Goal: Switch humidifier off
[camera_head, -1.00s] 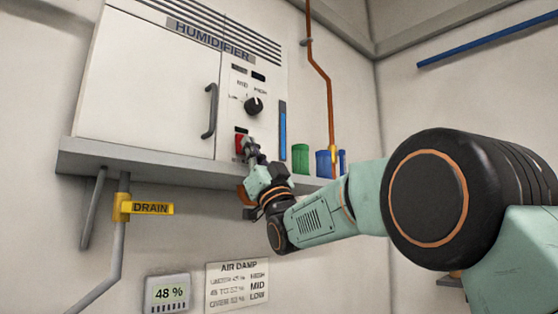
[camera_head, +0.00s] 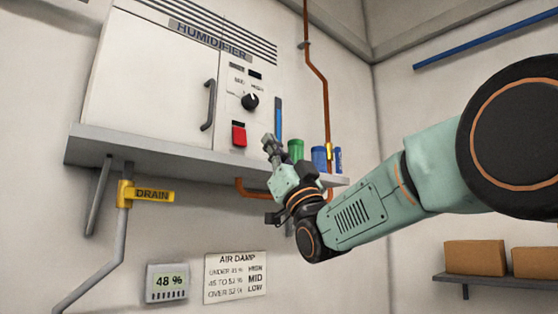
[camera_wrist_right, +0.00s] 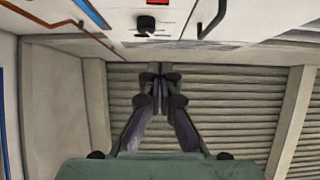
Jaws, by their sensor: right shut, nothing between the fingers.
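The white humidifier (camera_head: 160,85) sits on a grey wall shelf in the head view. Its red switch (camera_head: 239,134) is on the lower part of the control panel, uncovered. The black dial (camera_head: 250,101) is above the switch; it also shows in the right wrist view (camera_wrist_right: 147,25). A piece of the red switch (camera_wrist_right: 157,2) shows at the top edge of the wrist view. My right gripper (camera_head: 268,142) is to the right of the switch, apart from it. It is shut and empty, and its fingers meet in the wrist view (camera_wrist_right: 161,72). My left gripper is not in view.
Green (camera_head: 296,149) and blue (camera_head: 319,158) containers stand on the shelf (camera_head: 150,153) just behind my right gripper. An orange pipe (camera_head: 313,70) runs down the wall. The yellow drain valve (camera_head: 126,194) and humidity display (camera_head: 167,282) are below the shelf. Boxes (camera_head: 474,257) stand at right.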

